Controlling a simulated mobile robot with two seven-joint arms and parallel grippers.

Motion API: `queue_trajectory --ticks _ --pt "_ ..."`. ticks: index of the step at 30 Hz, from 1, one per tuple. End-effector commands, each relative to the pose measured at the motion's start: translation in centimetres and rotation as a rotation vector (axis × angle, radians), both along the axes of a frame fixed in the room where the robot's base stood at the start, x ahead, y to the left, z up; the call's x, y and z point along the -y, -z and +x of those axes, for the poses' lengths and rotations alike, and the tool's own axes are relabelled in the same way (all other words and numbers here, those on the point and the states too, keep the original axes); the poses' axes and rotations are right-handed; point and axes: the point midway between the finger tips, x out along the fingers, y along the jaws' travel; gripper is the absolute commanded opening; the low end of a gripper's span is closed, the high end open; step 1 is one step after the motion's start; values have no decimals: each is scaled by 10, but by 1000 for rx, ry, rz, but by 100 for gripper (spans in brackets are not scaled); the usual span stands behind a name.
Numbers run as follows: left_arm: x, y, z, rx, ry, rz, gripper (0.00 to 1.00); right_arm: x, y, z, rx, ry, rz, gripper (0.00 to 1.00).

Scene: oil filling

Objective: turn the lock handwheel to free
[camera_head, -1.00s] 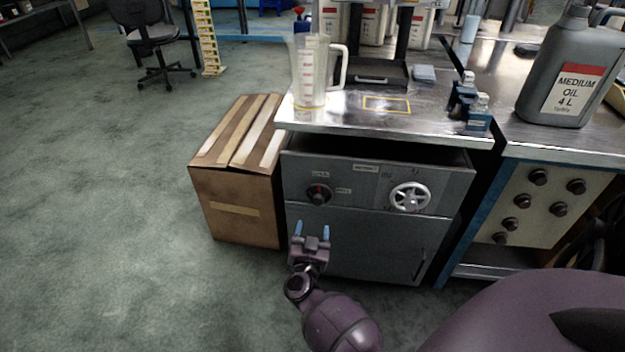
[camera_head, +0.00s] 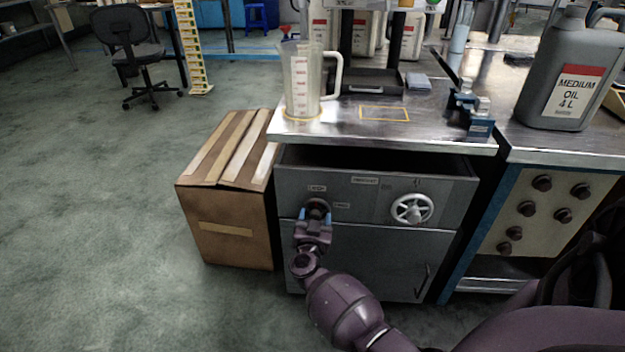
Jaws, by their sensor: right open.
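The small dark round handwheel (camera_head: 318,206) is on the left of the grey cabinet's upper panel. Small labels sit above it and to its right, too small to read surely. My right gripper (camera_head: 315,215) is open in front of this handwheel, with one blue fingertip to each side of its lower part. I cannot tell whether the fingers touch it. The gripper partly hides the handwheel, so its turn angle is unclear. A larger white spoked handwheel (camera_head: 412,208) is further right on the same panel. My left gripper is not in view.
A cardboard box (camera_head: 228,230) stands on the floor left of the cabinet (camera_head: 362,255). A clear measuring jug (camera_head: 299,85) stands on the metal bench top above, and a grey oil can (camera_head: 565,80) is at the right.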

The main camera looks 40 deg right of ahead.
Motion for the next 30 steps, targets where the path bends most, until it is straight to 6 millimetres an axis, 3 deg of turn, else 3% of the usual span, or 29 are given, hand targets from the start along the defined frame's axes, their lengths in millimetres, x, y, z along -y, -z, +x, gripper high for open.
queue_trajectory --ticks 9,19,30 --pt "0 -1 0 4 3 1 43 2 -1 2 1 0 0 61" --pt "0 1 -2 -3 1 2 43 2 -1 2 1 0 1 12" --pt "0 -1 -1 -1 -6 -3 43 1 -1 2 49 1 42 12"
